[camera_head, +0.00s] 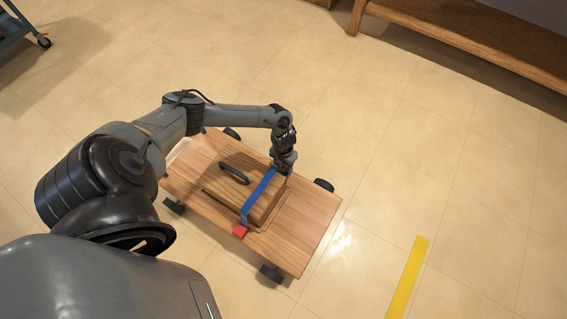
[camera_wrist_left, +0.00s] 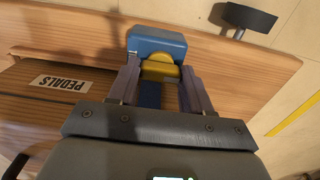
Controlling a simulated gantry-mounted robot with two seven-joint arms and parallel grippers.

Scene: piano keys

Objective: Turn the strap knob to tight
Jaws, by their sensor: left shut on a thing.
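The blue strap (camera_head: 258,194) runs across the wooden box (camera_head: 223,190) on the wheeled board (camera_head: 312,218). A red block (camera_head: 240,231) sits at its near end. At the far end, the left wrist view shows a blue housing (camera_wrist_left: 156,40) with a yellow knob (camera_wrist_left: 160,70) in front of it. My left gripper (camera_head: 283,169) is at this far end, its fingers pointing down. In the left wrist view its fingers stand either side of the yellow knob, shut on it. Which setting the knob is at cannot be told. My right gripper is not in view.
The box has a dark handle (camera_head: 233,173) and a "PEDALS" label (camera_wrist_left: 59,83). Black wheels (camera_head: 324,185) stick out around the board. A wooden bench (camera_head: 480,40) stands at the back right. The tiled floor right of the board is clear, with a yellow stripe (camera_head: 408,275).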

